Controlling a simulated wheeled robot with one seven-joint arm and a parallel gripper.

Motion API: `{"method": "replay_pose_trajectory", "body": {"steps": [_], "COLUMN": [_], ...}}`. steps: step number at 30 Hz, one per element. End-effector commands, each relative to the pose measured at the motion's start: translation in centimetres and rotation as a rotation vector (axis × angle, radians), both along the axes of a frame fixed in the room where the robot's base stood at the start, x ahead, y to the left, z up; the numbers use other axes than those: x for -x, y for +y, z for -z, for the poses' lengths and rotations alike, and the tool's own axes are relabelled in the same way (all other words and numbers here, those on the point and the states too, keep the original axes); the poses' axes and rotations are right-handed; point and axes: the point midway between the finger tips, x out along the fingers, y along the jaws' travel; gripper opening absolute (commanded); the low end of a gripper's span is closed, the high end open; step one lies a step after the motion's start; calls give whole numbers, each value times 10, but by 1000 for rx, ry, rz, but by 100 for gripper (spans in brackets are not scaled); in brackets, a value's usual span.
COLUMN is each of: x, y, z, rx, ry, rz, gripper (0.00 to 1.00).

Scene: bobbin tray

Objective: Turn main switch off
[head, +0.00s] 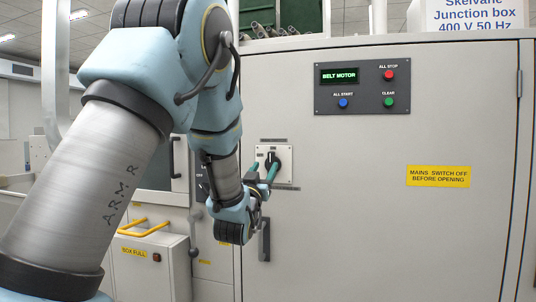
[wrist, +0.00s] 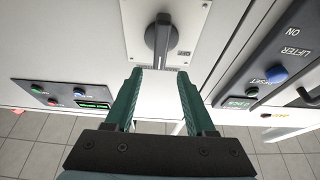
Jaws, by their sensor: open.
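The main switch is a black rotary handle (head: 272,158) on a pale plate (head: 286,173) on the cabinet door. In the wrist view the handle (wrist: 160,38) stands upright in the picture at top centre, on its plate (wrist: 195,15). My gripper (head: 263,171) is in front of the plate, its teal fingers reaching towards the handle. In the wrist view my gripper (wrist: 159,73) is open, one finger on each side of the handle's line, with nothing held. The fingertips lie close to the handle's lower end; I cannot tell whether they touch.
A dark panel (head: 330,101) reads BELT MOTOR and has several buttons. A yellow sign (head: 438,176) says mains switch off before opening. A door handle (head: 264,240) is below the switch. A lifter panel (wrist: 270,70) and a yellow-handled box (head: 150,265) are close by.

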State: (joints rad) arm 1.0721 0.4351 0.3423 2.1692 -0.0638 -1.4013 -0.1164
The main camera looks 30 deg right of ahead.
Motion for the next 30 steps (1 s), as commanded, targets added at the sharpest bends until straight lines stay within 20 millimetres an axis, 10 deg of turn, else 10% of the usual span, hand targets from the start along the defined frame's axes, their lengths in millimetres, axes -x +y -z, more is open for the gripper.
{"method": "replay_pose_trajectory", "body": {"steps": [23,30], "x": [-48,-47], "y": [-44,-44], "z": [-26,-26], "rx": [-1,-1], "ry": [2,1], "rz": [-1,0], "gripper": [55,31]}}
